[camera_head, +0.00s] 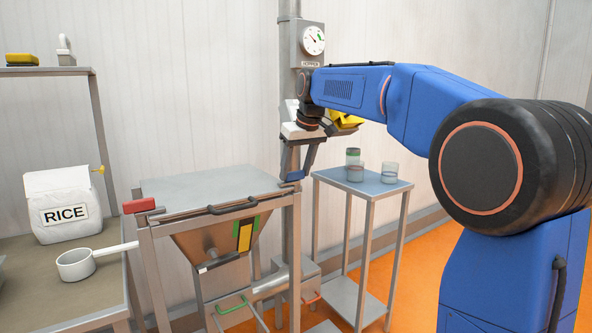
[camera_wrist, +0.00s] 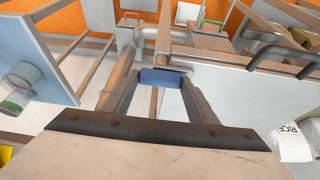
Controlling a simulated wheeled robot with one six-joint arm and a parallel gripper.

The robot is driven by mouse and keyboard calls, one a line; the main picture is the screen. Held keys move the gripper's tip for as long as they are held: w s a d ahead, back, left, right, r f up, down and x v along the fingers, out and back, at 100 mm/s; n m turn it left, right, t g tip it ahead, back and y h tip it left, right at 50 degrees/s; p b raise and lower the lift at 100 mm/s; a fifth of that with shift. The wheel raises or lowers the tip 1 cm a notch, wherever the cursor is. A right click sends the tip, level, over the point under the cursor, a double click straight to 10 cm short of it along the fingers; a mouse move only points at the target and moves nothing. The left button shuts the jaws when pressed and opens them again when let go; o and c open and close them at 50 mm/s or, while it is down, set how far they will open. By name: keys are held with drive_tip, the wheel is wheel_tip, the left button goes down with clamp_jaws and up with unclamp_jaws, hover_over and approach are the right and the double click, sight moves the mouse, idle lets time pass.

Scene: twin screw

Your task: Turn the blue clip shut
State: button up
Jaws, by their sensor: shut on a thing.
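The blue clip (camera_head: 293,177) is a small blue block at the back right corner of the hopper's flat grey lid (camera_head: 200,186). My gripper (camera_head: 298,170) points down at that corner. In the wrist view the blue clip (camera_wrist: 160,80) lies between the two fingertips of my gripper (camera_wrist: 160,73), and the jaws are shut on it. The fingers hide part of the clip in the head view, so I cannot tell its exact angle. A red clip (camera_head: 139,205) shows at the lid's left front corner.
A steel post with a dial gauge (camera_head: 313,40) rises behind the hopper. A small side table (camera_head: 395,186) with several jars stands to the right. A bench at left holds a rice bag (camera_head: 62,203) and a white scoop (camera_head: 76,264). A dark handle (camera_head: 233,207) runs along the lid's front.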

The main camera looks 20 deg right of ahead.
drive_tip(key=o, duration=1)
drive_tip(key=shift+o, duration=0.2)
drive_tip(key=v, duration=1.7)
drive_tip(key=shift+r, duration=0.25)
drive_tip(key=s+d+f+m, duration=0.1)
drive_tip(key=s+d+f, duration=0.1)
drive_tip(key=s+f, duration=1.6)
drive_tip(key=s+d+f+m+h, duration=0.1)
drive_tip(key=s+d+f+m, duration=0.1)
drive_tip(key=s+f, duration=1.6)
wheel_tip(320, 180, down, 5)
drive_tip(key=shift+f, duration=0.15)
